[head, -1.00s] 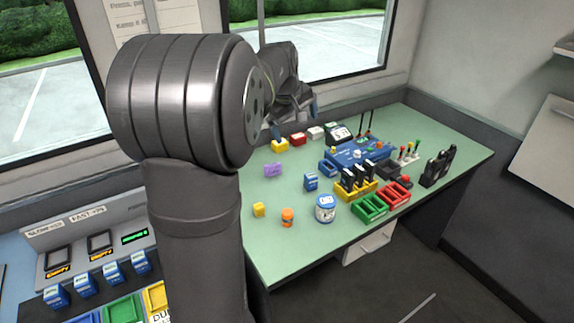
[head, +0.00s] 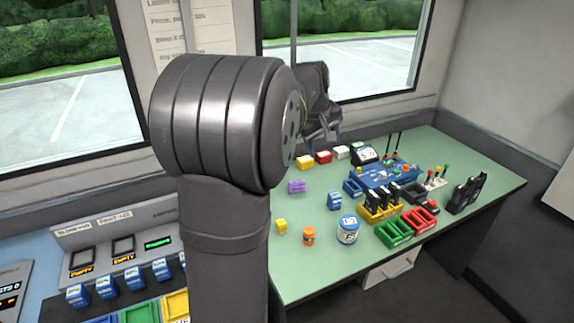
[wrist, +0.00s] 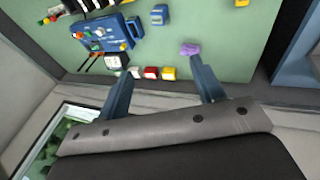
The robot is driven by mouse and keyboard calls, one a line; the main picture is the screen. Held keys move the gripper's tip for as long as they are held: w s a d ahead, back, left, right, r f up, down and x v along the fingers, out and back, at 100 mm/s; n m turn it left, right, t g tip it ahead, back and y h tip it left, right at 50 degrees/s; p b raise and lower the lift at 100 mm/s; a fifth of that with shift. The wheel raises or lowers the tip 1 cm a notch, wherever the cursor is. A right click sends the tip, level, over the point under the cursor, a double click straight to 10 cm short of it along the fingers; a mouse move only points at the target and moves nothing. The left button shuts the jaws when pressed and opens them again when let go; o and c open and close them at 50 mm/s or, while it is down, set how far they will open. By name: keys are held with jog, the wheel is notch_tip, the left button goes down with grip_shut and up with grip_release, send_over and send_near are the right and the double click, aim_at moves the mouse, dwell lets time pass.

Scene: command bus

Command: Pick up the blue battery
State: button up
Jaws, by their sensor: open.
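More blue batteries (head: 106,286) stand in a row by the charger at the lower left. My gripper (wrist: 163,75) is open and empty, its two blue-grey fingers wide apart. In the head view it hangs near the table's back edge by the window, partly hidden behind my arm. It is apart from the lone battery.
A purple block (head: 297,187), yellow cube (head: 281,226) and orange bottle (head: 309,236) are near the battery. The jar (head: 347,230), yellow rack (head: 379,213) and blue device (head: 384,176) stand to its right. The table's front left is clear.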

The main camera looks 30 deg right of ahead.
jog(key=shift+f, duration=0.1)
jog(key=n+g, duration=0.3)
jog(key=n, duration=1.3)
send_over(334, 195)
jog(key=a, duration=0.6)
notch_tip(334, 195, down, 12)
jog(key=shift+h, duration=0.3)
jog(key=x, duration=0.8)
jog(key=w+x, duration=0.1)
jog(key=x, duration=0.3)
jog(key=shift+d+f, duration=0.2)
jog(key=shift+f, duration=0.1)
jog(key=x, duration=0.5)
jog(key=shift+a+f, duration=0.2)
jog(key=shift+a, duration=0.05)
jog(key=shift+c, duration=0.4)
jog(key=c, duration=1.1)
